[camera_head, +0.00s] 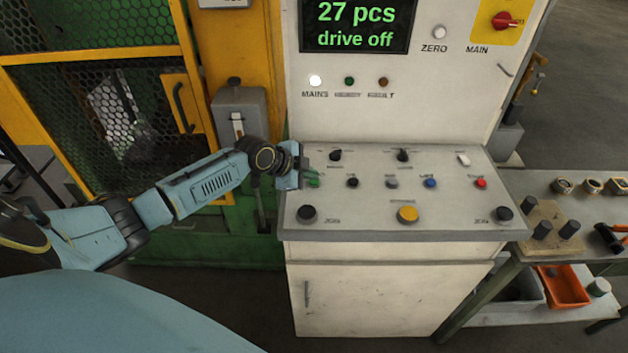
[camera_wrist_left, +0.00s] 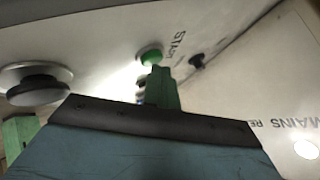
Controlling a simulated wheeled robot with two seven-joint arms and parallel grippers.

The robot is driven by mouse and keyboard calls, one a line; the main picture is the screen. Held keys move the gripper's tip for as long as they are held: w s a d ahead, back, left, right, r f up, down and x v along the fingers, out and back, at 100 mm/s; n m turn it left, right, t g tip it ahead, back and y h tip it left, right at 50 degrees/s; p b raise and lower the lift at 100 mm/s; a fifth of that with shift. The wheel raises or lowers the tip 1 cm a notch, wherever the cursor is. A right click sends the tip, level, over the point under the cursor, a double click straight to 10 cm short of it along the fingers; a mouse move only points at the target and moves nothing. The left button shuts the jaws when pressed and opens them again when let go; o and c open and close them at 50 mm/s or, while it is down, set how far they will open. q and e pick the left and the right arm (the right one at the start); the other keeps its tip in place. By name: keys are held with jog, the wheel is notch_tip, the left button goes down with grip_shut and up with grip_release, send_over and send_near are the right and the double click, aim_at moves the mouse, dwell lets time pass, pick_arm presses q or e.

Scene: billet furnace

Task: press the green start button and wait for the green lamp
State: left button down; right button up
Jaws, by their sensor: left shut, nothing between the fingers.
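My left gripper (camera_head: 313,179) is shut and empty, its green fingertips low over the left end of the sloped control desk. The green start button (camera_wrist_left: 150,55) shows in the left wrist view beside lettering that begins "STA". The shut fingers (camera_wrist_left: 162,88) reach up to it there; I cannot tell whether they touch it. In the head view the gripper hides the button. The green lamp (camera_head: 349,81) on the upright panel is dark green and looks unlit. The display (camera_head: 356,26) reads "27 pcs" and "drive off". My right gripper is not in view.
The white mains lamp (camera_head: 315,81) is lit. Black, blue (camera_head: 430,183) and red (camera_head: 480,183) buttons and a yellow one (camera_head: 407,214) share the desk (camera_head: 360,228). A yellow-framed mesh guard (camera_head: 130,110) stands left; a bench with parts is right.

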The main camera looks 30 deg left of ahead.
aim_at(310, 182)
pick_arm(q)
jog(key=shift+f, duration=0.2)
jog(key=shift+r, duration=0.1)
dwell(0.4)
jog(key=shift+r+p, duration=0.5)
jog(key=shift+r, duration=0.25)
notch_tip(310, 182, up, 5)
jog(key=p, duration=0.4)
dwell(0.6)
